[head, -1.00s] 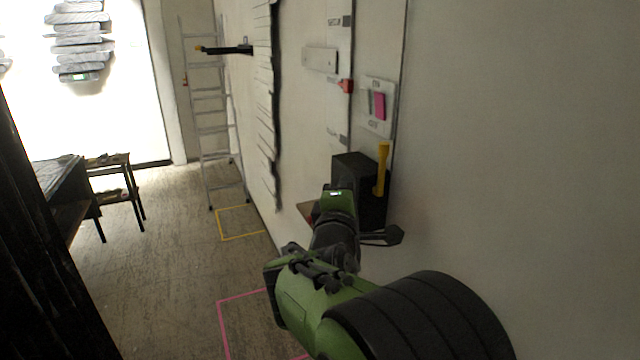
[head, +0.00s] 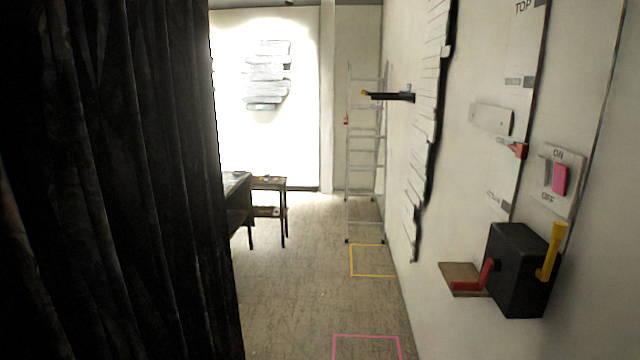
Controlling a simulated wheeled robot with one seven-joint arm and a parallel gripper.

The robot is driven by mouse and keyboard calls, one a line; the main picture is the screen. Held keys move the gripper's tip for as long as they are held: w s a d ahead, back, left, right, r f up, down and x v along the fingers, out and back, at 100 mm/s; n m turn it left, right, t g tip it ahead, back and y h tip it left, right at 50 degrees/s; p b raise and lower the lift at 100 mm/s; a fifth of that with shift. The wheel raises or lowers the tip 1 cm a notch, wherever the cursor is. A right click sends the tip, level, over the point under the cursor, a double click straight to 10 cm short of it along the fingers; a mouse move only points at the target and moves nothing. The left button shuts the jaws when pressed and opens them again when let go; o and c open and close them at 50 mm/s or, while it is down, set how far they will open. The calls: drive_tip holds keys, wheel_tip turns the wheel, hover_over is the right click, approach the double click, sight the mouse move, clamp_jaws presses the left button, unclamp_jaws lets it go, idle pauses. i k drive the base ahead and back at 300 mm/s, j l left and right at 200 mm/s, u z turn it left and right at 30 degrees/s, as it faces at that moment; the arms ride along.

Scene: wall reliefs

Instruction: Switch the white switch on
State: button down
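A pale switch plate (head: 571,153) with ON printed at its top and OFF at its bottom is on the right wall. The white switch (head: 547,172) is a narrow pale piece on the plate's left side, seen edge-on. I cannot tell whether it is up or down. A pink switch (head: 560,180) sits just right of it. My gripper is not in the head view now, so its distance from the switch is not shown.
Below the plate, a black box (head: 518,270) with a red lever (head: 474,281) and a yellow handle (head: 551,252) juts from the wall. A red slider (head: 518,149) is left of the plate. A dark curtain (head: 110,180) fills the left. Open floor lies between.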

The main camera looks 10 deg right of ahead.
sight(542, 163)
drive_tip(key=z, duration=1.45)
